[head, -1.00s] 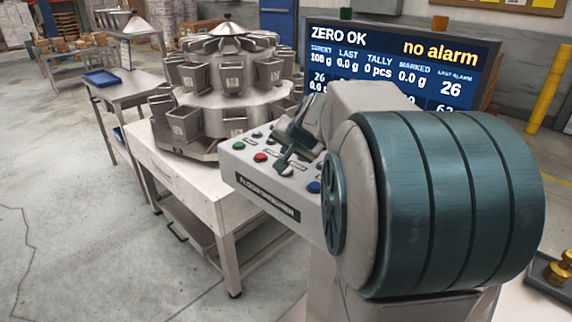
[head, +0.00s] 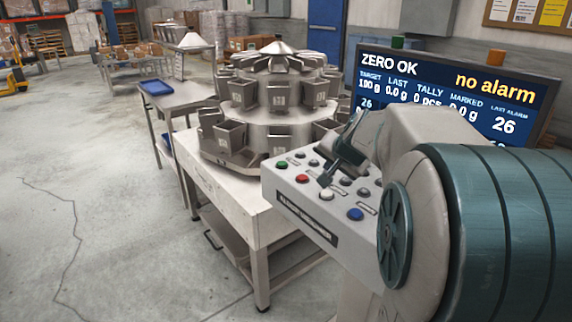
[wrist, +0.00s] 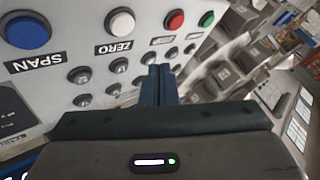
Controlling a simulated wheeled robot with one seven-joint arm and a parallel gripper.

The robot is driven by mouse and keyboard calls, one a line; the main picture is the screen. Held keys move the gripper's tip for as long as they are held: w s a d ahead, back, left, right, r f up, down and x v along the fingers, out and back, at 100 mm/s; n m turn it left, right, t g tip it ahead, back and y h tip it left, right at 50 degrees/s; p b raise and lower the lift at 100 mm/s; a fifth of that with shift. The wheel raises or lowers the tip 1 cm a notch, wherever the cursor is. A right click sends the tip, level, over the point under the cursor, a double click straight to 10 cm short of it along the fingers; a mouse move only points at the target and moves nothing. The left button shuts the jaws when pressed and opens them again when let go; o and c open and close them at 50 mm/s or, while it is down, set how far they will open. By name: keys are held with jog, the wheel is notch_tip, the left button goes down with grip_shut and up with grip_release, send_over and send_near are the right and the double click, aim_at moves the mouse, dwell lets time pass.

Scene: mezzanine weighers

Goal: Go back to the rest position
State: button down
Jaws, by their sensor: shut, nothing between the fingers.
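My gripper (head: 326,179) is in front of the button panel (head: 300,196) in the head view, with my arm covering the panel's right part. In the wrist view my gripper (wrist: 160,72) has its two blue-grey fingers together with nothing between them. The fingers are over the panel's lower side, by rows of small grey buttons. The panel (wrist: 62,57) there shows a blue button above SPAN, a white one above ZERO, a red one and a green one. I cannot tell how far the fingertips are from the panel surface.
A multihead weigher (head: 272,105) with steel buckets stands on a white table (head: 235,206) to the left of the panel. A screen (head: 440,75) behind my arm reads "ZERO OK" and "no alarm". A side table (head: 182,98) holds a blue tray (head: 157,88). Floor at the left is clear.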

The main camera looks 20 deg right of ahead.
jog(key=s+a+f+n+g+y+p, duration=0.1)
jog(key=s+a+n+g, duration=0.15)
jog(key=s+a, duration=0.3)
jog(key=s+a+f+n+g+p, duration=0.1)
jog(key=s+a+n+p, duration=0.15)
jog(key=s+a, duration=0.3)
jog(key=s+a+f+n+g, duration=0.1)
jog(key=s+a+f+n, duration=0.1)
jog(key=s, duration=0.4)
jog(key=s+a+f+n+g+p, duration=0.1)
jog(key=s+a+f+n+g, duration=0.1)
jog(key=s, duration=0.5)
jog(key=shift+a+n, duration=0.3)
jog(key=shift+f, duration=0.1)
